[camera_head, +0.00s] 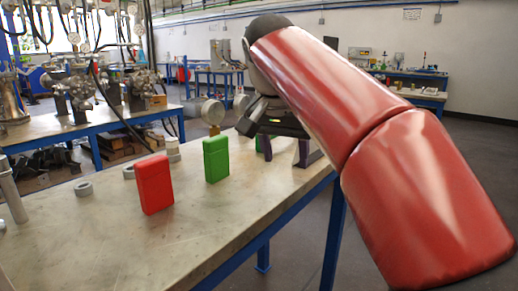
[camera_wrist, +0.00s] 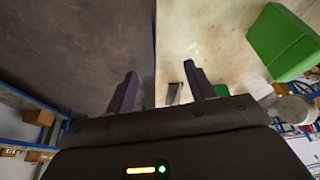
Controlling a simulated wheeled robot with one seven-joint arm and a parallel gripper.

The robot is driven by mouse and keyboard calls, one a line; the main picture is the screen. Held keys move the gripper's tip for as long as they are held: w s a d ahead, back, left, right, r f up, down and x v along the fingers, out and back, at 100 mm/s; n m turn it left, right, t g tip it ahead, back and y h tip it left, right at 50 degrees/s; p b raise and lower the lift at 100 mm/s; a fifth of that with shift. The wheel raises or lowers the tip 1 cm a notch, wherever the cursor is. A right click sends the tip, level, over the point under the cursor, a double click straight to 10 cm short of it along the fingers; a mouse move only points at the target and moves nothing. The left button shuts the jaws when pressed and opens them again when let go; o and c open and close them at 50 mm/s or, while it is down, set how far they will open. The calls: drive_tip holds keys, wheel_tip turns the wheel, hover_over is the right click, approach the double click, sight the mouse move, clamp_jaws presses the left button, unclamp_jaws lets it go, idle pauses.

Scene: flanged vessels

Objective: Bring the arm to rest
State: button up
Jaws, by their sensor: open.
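My red arm (camera_head: 345,95) reaches out over the right edge of the table in the head view. My gripper (camera_head: 285,150) is at its end, near the table's right edge, to the right of a green box. In the wrist view my gripper (camera_wrist: 160,88) shows two dark purple fingers spread apart with nothing between them. The table's edge runs beneath the gap between them. The upright green box (camera_head: 216,159) stands apart from the fingers; it also shows at the upper right of the wrist view (camera_wrist: 283,42).
A red box (camera_head: 153,184) stands on the table (camera_head: 110,245) left of the green one. The tabletop front is clear. Other benches with equipment (camera_head: 110,85) stand behind.

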drive_tip(key=s+d+f+n, duration=0.1)
drive_tip(key=s+d+f, duration=0.2)
drive_tip(key=s+f, duration=0.3)
drive_tip(key=s+d+f+n+t+y, duration=0.1)
drive_tip(key=s+d+f+n, duration=0.1)
drive_tip(key=s+d+f, duration=0.2)
drive_tip(key=s+d+f+n, duration=0.1)
drive_tip(key=s+d+f, duration=0.2)
drive_tip(key=s+f, duration=0.7)
wheel_tip(320, 180, down, 5)
drive_tip(key=shift+s+d+r+n+t+y, duration=0.2)
drive_tip(key=shift+d+n+t+y, duration=0.1)
drive_tip(key=shift+n+y, duration=0.1)
